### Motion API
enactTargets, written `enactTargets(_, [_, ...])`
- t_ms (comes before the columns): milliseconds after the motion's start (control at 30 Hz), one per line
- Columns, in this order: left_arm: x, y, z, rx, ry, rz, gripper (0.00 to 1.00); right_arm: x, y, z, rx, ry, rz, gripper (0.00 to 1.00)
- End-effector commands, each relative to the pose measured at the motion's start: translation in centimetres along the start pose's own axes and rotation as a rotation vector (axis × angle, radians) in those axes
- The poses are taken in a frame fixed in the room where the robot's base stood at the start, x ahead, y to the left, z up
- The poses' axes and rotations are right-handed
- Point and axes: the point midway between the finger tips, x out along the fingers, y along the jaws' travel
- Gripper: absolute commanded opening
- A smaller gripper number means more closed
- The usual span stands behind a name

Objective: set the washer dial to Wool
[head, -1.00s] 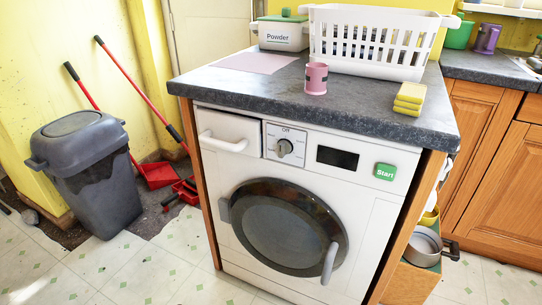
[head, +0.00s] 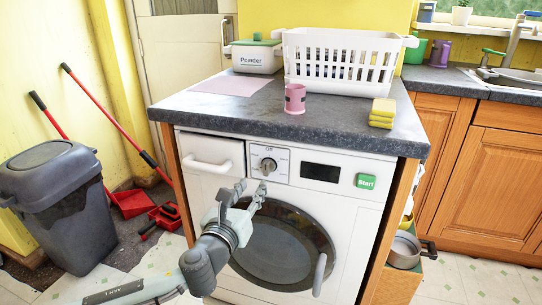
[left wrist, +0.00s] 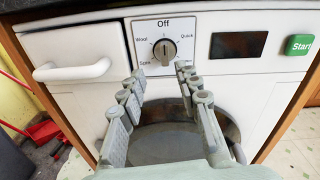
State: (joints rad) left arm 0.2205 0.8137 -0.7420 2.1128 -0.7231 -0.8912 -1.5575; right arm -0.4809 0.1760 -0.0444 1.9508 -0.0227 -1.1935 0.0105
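The washer dial (head: 268,165) is a grey knob on a white panel at the washer's upper left. In the left wrist view the dial (left wrist: 164,50) has its ridge upright, in line with "Off" at the top. "Wool" is printed at its upper left and "Quick" at its upper right; a lower-left label is partly hidden by a finger. My left gripper (head: 251,190) is in front of the washer, just below the dial. In the left wrist view its fingers (left wrist: 157,76) are spread and empty, with the dial beyond and above them. My right gripper is not in view.
The panel also has a drawer handle (head: 207,166), a dark display (head: 320,172) and a green Start button (head: 366,181). The round door (head: 280,255) is behind my left arm. A pink cup (head: 295,98), sponges (head: 382,112) and a white basket (head: 340,80) stand on the counter.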

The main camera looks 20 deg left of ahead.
Motion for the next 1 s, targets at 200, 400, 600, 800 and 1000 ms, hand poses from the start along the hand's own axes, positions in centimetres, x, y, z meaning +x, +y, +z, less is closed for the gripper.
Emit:
enactTargets(200, [1.5, -0.8, 1.5, 0.15, -0.042, -0.037, 0.33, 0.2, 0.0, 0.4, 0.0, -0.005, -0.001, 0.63])
enactTargets(400, [4.8, -0.9, 1.6, 0.145, -0.04, -0.035, 0.33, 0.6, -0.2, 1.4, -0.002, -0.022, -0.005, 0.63])
enactTargets(600, [7.2, -1.0, 1.6, 0.142, -0.038, -0.036, 0.33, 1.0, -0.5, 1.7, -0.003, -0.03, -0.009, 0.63])
enactTargets(800, [7.9, -1.0, 1.5, 0.142, -0.037, -0.037, 0.33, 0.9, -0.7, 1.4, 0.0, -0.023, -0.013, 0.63])
enactTargets(1000, [7.9, -1.0, 1.5, 0.141, -0.037, -0.036, 0.29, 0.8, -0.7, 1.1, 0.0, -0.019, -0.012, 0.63])
